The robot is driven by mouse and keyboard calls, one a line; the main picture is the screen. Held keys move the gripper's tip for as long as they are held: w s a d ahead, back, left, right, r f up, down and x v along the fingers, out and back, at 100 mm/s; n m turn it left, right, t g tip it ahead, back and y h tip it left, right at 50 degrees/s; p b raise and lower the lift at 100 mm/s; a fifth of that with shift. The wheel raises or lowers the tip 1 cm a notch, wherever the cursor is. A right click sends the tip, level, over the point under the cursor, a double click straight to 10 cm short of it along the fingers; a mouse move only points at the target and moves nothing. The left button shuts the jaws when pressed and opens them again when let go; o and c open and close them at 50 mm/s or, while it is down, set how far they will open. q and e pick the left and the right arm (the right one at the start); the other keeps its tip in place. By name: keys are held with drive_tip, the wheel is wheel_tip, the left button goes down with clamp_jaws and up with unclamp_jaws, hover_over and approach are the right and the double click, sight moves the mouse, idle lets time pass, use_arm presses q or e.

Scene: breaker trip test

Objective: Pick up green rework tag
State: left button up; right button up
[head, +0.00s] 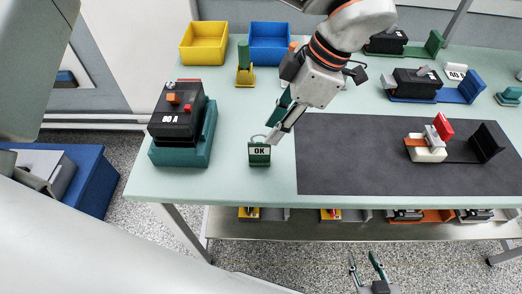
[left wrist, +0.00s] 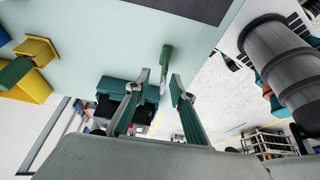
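A small green tag (head: 260,158) with a white "OK" label and a thin grey loop on top stands near the front edge of the pale green table. My left gripper (head: 273,134) reaches down from the upper right, with its fingertips close above and right of the tag. In the left wrist view its fingers (left wrist: 160,84) are open, and the tag (left wrist: 166,56) shows narrow, edge-on, just beyond the gap between them. Contact cannot be told. My right gripper (head: 365,263) is open and empty, low in front of the table.
A black breaker (head: 174,118) in a teal holder stands left of the tag. A dark mat (head: 345,165) to the right bears a test fixture with a red flag (head: 443,127). Yellow (head: 203,45) and blue (head: 269,45) bins stand behind. A lower shelf (head: 330,231) holds several parts.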

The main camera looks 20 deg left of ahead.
sight(260, 160)
use_arm(q)
drive_tip(key=x, duration=0.4)
drive_tip(key=s+x, duration=0.1)
drive_tip(key=x, duration=0.1)
drive_tip(key=shift+s+a+f, duration=0.1)
drive_tip(key=shift+a+f, duration=0.1)
drive_tip(key=shift+a, duration=0.2)
drive_tip(key=shift+c, duration=0.5)
clamp_jaws()
